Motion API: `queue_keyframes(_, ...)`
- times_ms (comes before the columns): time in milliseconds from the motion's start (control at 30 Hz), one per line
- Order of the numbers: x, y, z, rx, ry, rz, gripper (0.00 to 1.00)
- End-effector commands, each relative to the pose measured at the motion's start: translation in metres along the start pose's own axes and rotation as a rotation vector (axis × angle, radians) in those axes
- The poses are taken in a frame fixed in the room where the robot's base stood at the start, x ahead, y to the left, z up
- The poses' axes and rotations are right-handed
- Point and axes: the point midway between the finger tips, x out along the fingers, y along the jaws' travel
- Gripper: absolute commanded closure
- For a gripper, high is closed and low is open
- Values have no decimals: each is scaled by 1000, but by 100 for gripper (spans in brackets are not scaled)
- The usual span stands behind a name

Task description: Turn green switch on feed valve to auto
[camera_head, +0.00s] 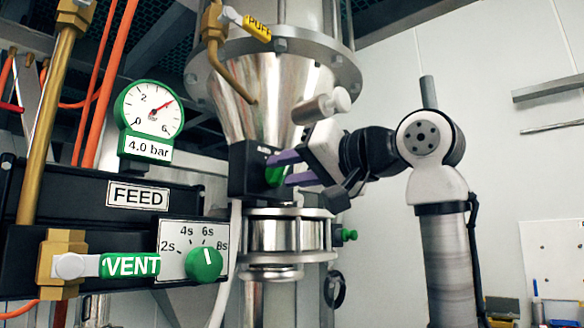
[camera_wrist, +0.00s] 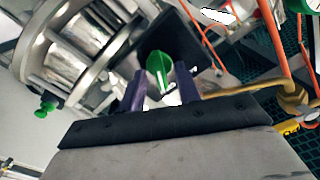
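The green switch (camera_head: 273,176) is on the front of a black valve box (camera_head: 243,180) below the steel cone. In the wrist view the green switch (camera_wrist: 158,68) is an oval knob with a white mark, on the dark box face (camera_wrist: 190,50). My gripper (camera_head: 279,170) has two purple fingers, one above and one below the switch in the head view. In the wrist view my gripper (camera_wrist: 161,78) is open, with the switch showing in the gap between the fingertips. I cannot tell whether either finger touches it. Small white lettering above the switch is too small to read surely.
At left are a FEED panel (camera_head: 138,195), a green timer knob (camera_head: 204,264), a green VENT lever (camera_head: 130,265) and a pressure gauge (camera_head: 150,108). A yellow-handled valve (camera_head: 257,28) is above. A steel clamp (camera_head: 285,232) with a small green knob (camera_head: 349,235) is below.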

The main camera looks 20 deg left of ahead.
Motion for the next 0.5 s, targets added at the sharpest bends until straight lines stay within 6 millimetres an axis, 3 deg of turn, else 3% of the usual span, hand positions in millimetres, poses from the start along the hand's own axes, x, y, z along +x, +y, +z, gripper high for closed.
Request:
queue_keyframes(67,0,0,0,0,0,0,67)
queue_keyframes(300,0,0,0,0,-1,0,99)
queue_keyframes(500,0,0,0,-1,-1,0,100)
